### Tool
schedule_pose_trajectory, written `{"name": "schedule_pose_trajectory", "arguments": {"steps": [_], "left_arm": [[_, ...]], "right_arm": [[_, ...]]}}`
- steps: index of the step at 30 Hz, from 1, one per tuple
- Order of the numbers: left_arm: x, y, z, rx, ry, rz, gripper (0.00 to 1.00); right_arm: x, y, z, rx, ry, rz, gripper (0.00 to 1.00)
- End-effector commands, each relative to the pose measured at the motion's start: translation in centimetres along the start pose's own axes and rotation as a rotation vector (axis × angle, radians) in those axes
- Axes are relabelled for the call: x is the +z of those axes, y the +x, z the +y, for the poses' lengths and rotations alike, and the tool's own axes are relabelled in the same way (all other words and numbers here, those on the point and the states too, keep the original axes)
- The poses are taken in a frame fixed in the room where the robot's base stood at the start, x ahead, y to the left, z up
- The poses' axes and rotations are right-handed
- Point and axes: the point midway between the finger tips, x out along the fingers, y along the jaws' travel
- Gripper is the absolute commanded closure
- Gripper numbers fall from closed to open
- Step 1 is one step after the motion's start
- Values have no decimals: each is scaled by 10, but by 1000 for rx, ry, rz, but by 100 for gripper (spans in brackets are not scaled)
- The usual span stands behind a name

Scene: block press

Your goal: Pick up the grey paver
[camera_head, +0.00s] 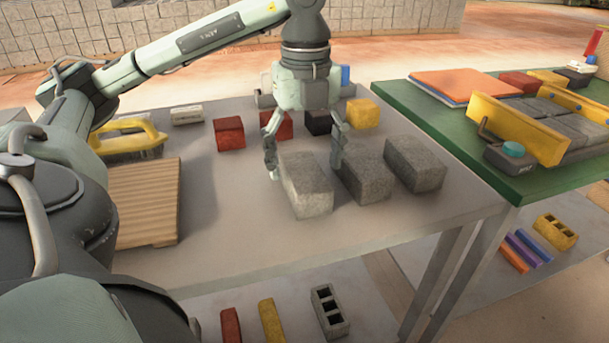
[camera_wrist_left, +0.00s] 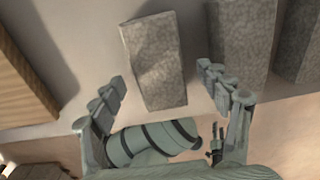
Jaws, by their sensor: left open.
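Three speckled grey pavers stand in a row on the grey table: a left one (camera_head: 306,190), a middle one (camera_head: 366,180) and a right one (camera_head: 415,163). My left gripper (camera_head: 305,168) points down, open, over the left paver. One finger is on its left side, the other by the gap before the middle paver. In the left wrist view, the left paver (camera_wrist_left: 155,62) reaches between the open fingertips (camera_wrist_left: 160,82), with space at its left. The right finger is close to the middle paver (camera_wrist_left: 232,40). Contact cannot be told.
A slatted wooden board (camera_head: 146,203) and a yellow-handled brush (camera_head: 128,135) lie at left. Red blocks (camera_head: 229,133), a dark block (camera_head: 318,122) and a yellow block (camera_head: 362,114) stand behind. A green table (camera_head: 470,150) with a yellow-sided press (camera_head: 520,125) is at right.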

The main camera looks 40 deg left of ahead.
Motion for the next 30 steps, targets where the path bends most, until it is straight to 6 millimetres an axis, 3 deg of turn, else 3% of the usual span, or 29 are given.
{"name": "schedule_pose_trajectory", "arguments": {"steps": [6, 15, 30], "left_arm": [[3, 31, 2, 2, 0, 2, 24], [3, 35, 1, -1, 1, 2, 24], [3, 35, 1, -1, 1, 2, 86]], "right_arm": [[-2, -6, 0, 2, 1, 5, 60], [-2, -7, 1, 3, 1, 4, 60], [-3, -7, 1, 3, 1, 6, 60]]}}
